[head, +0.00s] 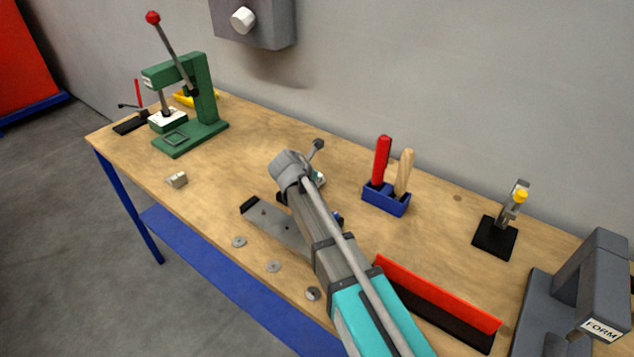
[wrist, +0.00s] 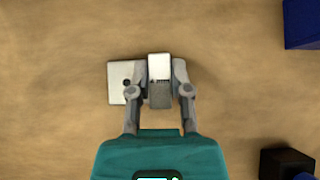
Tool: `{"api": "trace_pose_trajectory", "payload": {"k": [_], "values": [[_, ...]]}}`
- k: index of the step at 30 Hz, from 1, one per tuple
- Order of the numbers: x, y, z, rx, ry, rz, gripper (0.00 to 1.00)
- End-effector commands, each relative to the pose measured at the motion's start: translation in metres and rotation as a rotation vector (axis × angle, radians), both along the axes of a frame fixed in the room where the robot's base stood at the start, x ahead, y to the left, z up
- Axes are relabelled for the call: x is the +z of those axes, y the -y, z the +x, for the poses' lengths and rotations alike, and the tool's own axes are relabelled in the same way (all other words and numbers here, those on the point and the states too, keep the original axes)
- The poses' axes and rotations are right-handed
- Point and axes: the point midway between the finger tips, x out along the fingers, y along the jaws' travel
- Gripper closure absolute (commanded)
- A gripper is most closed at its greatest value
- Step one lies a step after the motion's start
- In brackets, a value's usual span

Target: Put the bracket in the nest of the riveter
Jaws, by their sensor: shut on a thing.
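The riveter appears to be the green lever press (head: 205,95) at the far left of the bench, with a red ball on its lever. A low square frame (head: 176,138) on its base looks like the nest, and I see nothing in it. My gripper (wrist: 159,85) is shut on the bracket (wrist: 118,80), a pale metal piece with a flat holed plate to the left and an upright part between the fingers. Bare wood lies below it; I cannot tell whether it touches the bench. In the head view my arm hides the fingers and bracket.
A blue holder (head: 386,199) with two handled tools stands right of my gripper. A grey plate (head: 270,222) and several washers lie at the front. A grey FORM press (head: 590,280) stands far right.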

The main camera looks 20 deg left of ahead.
Motion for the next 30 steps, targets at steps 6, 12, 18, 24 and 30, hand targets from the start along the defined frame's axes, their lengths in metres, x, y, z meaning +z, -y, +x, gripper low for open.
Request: {"api": "trace_pose_trajectory", "payload": {"k": [6, 12, 18, 24, 30], "values": [[-0.0001, 0.0008, 0.0005, -0.001, 0.000, 0.000, 1.00], [-0.0028, 0.0008, 0.0005, -0.001, 0.000, 0.000, 1.00], [-0.0028, 0.0006, 0.0005, -0.001, 0.000, 0.000, 0.48], [-0.0027, 0.0006, 0.0004, -0.001, 0.000, 0.000, 0.40], [-0.0025, 0.0006, 0.0004, -0.001, 0.000, 0.000, 0.40]]}}
